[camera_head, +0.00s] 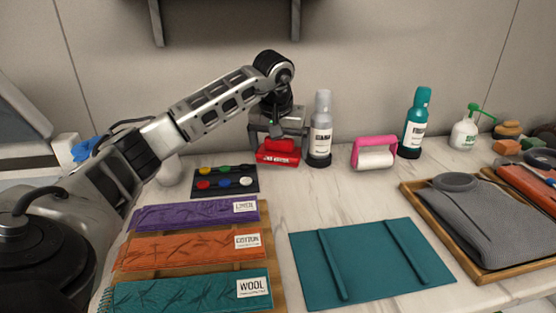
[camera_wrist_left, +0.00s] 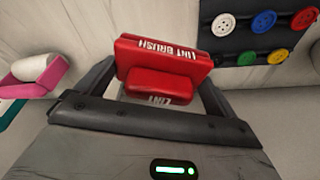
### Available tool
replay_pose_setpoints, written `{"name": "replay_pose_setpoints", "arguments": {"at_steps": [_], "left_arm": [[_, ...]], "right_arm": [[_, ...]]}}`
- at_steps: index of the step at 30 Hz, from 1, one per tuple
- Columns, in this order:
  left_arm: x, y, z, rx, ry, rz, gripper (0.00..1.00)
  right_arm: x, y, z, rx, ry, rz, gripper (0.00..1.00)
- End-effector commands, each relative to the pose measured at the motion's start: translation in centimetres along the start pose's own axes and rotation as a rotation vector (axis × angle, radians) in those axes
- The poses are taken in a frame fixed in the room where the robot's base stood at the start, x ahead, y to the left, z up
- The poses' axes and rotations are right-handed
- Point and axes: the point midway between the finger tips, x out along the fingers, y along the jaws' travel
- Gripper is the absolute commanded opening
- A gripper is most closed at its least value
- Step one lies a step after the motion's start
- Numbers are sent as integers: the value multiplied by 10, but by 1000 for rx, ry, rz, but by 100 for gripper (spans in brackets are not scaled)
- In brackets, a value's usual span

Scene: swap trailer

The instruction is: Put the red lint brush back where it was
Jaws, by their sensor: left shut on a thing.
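The red lint brush (camera_head: 279,152) is at the back of the counter in the head view, left of the grey spray bottle. My left gripper (camera_head: 277,135) comes down from above and is shut on it. In the left wrist view the lint brush (camera_wrist_left: 165,60) sits between the fingers of my left gripper (camera_wrist_left: 158,92), with its white lettering showing. Whether its underside touches the counter I cannot tell. My right gripper is not in view.
A grey bottle (camera_head: 321,128) stands close right of the brush, then a pink lint roller (camera_head: 374,153) and a teal bottle (camera_head: 415,122). A black button card (camera_head: 224,181) lies to the left. A teal mat (camera_head: 372,264) and fabric swatches (camera_head: 194,249) lie in front.

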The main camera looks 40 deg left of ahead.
Motion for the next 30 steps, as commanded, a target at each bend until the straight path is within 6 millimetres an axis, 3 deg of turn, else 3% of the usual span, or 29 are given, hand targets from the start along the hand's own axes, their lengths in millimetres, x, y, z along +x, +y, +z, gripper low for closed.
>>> {"name": "replay_pose_setpoints", "arguments": {"at_steps": [7,12,30], "left_arm": [[23,-7,-7,-1,-2,1,73],[44,-6,1,1,-1,1,73],[56,-6,4,0,1,1,73]], "right_arm": [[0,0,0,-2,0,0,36],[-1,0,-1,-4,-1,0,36],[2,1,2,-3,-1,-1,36]]}}
